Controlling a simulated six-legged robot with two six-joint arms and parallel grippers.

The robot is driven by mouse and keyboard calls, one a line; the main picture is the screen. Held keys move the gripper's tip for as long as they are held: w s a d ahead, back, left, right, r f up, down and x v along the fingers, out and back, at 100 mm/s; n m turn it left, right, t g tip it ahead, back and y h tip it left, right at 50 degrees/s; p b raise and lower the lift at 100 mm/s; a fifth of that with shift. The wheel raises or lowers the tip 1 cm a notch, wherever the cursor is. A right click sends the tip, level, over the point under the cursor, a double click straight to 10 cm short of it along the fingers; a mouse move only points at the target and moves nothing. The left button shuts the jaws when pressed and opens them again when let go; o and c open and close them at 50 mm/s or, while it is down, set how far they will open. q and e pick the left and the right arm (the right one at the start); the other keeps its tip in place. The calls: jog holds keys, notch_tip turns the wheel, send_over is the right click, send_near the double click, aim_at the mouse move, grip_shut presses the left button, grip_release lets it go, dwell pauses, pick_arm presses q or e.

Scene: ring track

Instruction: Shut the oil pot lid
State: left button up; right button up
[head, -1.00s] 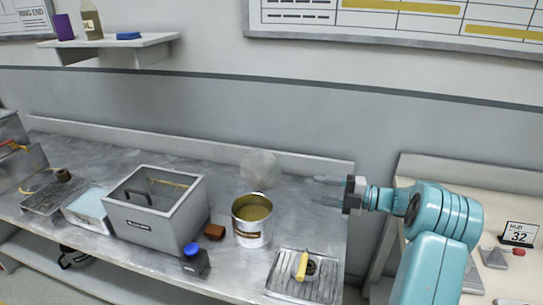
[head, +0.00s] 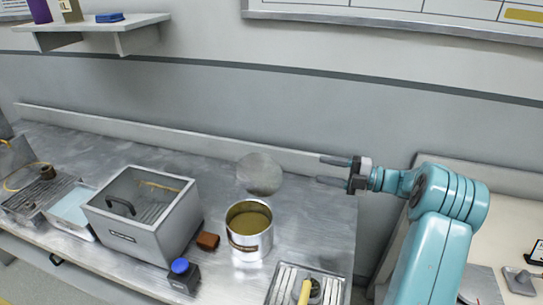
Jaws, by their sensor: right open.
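My left gripper is not in view.
A grey box with a black handle (head: 146,215) stands left of the pot. A brown block (head: 208,241) and a blue-capped bottle (head: 182,276) sit between. A slatted tray with a yellow-handled tool (head: 305,290) lies in front right. A shelf (head: 95,26) hangs upper left.

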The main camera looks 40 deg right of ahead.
aim_at(271, 161)
jog(key=shift+p+x, duration=1.1)
jog(key=shift+x, duration=6.95)
jog(key=shift+a, duration=0.15)
jog(key=shift+s, duration=0.1)
grip_shut()
